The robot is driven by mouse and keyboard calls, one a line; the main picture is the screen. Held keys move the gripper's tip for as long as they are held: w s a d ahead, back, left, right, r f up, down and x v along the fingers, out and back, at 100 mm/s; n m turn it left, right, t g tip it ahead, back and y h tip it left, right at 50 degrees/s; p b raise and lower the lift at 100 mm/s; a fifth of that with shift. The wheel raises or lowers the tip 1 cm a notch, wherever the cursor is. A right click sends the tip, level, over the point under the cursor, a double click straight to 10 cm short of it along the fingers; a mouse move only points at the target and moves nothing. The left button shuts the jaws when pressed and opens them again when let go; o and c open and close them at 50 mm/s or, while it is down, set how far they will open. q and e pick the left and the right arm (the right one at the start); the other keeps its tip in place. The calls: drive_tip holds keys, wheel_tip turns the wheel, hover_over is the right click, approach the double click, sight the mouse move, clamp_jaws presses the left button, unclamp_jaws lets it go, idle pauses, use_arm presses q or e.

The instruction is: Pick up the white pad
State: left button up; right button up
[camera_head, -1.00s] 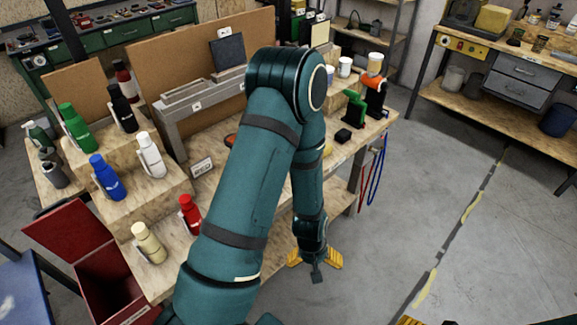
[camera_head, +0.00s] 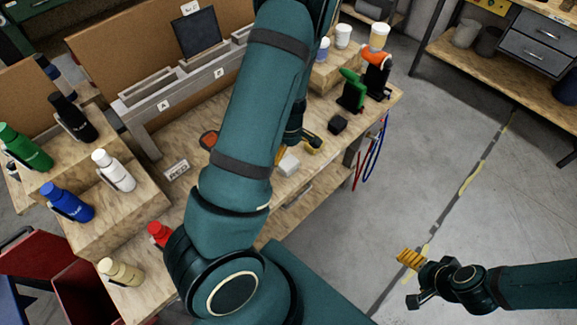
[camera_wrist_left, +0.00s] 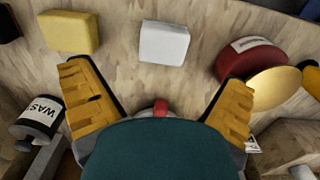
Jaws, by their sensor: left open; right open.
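The white pad (camera_wrist_left: 165,42) lies on the wooden tabletop in the left wrist view, ahead of my left gripper (camera_wrist_left: 157,84) and between the lines of its two yellow fingers. In the head view the white pad (camera_head: 289,164) shows just right of my left arm, close to the left gripper (camera_head: 297,149), which the arm partly hides. My right gripper (camera_head: 408,276) is open and empty over the floor at the lower right.
A yellow block (camera_wrist_left: 70,32) lies left of the pad, and a red round item (camera_wrist_left: 252,62) and a gold disc (camera_wrist_left: 274,88) lie right. A black block (camera_head: 337,123) sits near the table's right edge. Bottles stand on the left steps.

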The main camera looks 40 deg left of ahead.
sight(289, 162)
use_arm(q)
drive_tip(key=shift+f, duration=0.75)
drive_tip(key=f, duration=0.2)
drive_tip(key=f+b, duration=0.1)
drive_tip(key=f, duration=0.1)
drive_tip(key=shift+s, duration=0.25)
drive_tip(key=shift+f, duration=0.6)
drive_tip(key=c, duration=1.3)
